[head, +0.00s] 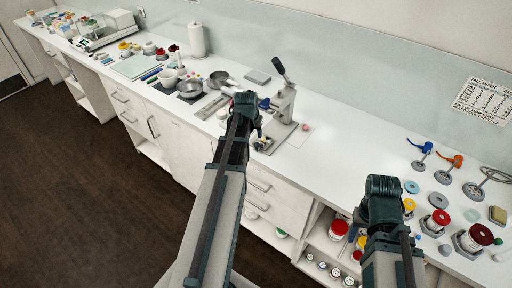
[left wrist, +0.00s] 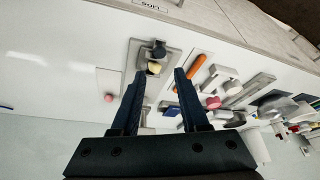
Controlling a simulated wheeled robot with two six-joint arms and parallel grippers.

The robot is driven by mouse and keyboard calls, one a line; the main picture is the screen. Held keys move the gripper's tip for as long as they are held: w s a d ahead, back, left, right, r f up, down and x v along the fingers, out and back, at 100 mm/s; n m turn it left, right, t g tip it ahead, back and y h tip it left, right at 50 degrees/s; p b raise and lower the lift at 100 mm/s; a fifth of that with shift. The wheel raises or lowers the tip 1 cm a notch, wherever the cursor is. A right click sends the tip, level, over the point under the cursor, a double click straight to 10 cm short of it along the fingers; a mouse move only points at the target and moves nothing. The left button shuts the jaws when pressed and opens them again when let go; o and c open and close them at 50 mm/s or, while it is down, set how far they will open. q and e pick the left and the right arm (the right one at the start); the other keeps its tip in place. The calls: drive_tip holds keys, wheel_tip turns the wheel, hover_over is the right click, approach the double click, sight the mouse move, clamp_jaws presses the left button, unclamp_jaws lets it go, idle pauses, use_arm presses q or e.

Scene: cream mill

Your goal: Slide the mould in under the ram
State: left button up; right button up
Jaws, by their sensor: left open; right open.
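The press (head: 283,104), with its black-tipped lever raised, stands on the white bench. Its flat grey base (head: 279,137) also shows in the left wrist view (left wrist: 171,58). A small round piece with a cream top (left wrist: 154,68), which looks like the mould, sits on the base beside a dark knob-like piece (left wrist: 158,47). My left gripper (left wrist: 161,74) is open, with the cream piece between and just beyond its fingertips. In the head view my left gripper (head: 258,129) is beside the press, partly hiding it. The ram cannot be made out. My right gripper (head: 384,196) is empty, away to the right.
A small pink piece (head: 305,127) lies on a pale sheet right of the press. Jars and tools (head: 472,239) crowd the right end. Bench between is clear.

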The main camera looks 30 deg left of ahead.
sight(256, 145)
use_arm(q)
drive_tip(key=b+x, duration=0.8)
drive_tip(key=x, duration=0.2)
drive_tip(key=shift+w+f+b, duration=0.15)
drive_tip(key=shift+f+b, duration=0.05)
drive_tip(key=shift+b, duration=0.1)
clamp_jaws()
idle(1.0)
